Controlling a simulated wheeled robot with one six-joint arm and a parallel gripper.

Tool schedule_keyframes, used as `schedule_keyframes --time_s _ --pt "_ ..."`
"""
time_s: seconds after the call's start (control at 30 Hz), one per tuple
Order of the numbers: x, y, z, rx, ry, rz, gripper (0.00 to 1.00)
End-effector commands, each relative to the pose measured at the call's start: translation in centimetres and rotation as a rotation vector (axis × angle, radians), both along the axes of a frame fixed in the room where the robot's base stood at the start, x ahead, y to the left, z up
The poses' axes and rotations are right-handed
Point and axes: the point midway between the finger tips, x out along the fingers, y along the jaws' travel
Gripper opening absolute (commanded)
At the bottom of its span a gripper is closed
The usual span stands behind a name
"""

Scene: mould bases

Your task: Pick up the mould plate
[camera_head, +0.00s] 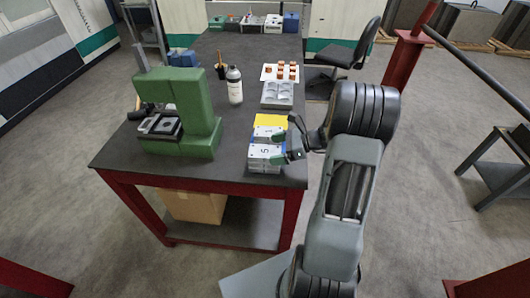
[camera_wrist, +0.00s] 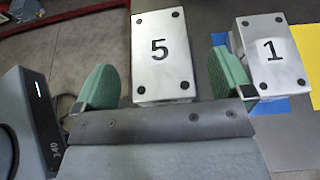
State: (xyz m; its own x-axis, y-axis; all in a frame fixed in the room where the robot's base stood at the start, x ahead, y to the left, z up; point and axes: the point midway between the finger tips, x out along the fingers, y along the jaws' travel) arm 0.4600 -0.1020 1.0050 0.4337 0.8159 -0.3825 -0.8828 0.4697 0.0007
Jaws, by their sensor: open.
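A silver mould plate marked 5 (camera_wrist: 150,75), with dark holes at its corners, lies at the front of the dark workbench. It also shows in the head view (camera_head: 264,153). A similar plate marked 1 (camera_wrist: 266,70) lies beside it, also in the head view (camera_head: 265,132). My gripper (camera_wrist: 168,82) has green fingers spread apart and holds nothing. In the wrist view the fingers lie on either side of plate 5, with gaps showing; the right finger is between the two plates and overlaps plate 1's edge. Whether the fingers are down at plate height is unclear.
A yellow sheet (camera_head: 272,120) lies beyond plate 1. A green press (camera_head: 192,110) stands on the bench's left. A bottle (camera_head: 234,85), a grey mould tray (camera_head: 277,95) and copper-coloured blocks (camera_head: 287,70) stand farther back. The bench middle is partly clear.

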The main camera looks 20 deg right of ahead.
Motion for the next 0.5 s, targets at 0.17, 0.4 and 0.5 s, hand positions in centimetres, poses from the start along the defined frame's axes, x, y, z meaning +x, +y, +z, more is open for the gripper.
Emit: schedule_keyframes --time_s 0.17,0.4,0.5 --pt "0.9 1.7 -0.7 0.001 0.002 0.002 0.98" --pt "1.2 2.2 -1.1 0.0 0.0 0.001 0.98" --pt "1.1 2.2 -1.0 0.0 0.0 0.001 0.98"
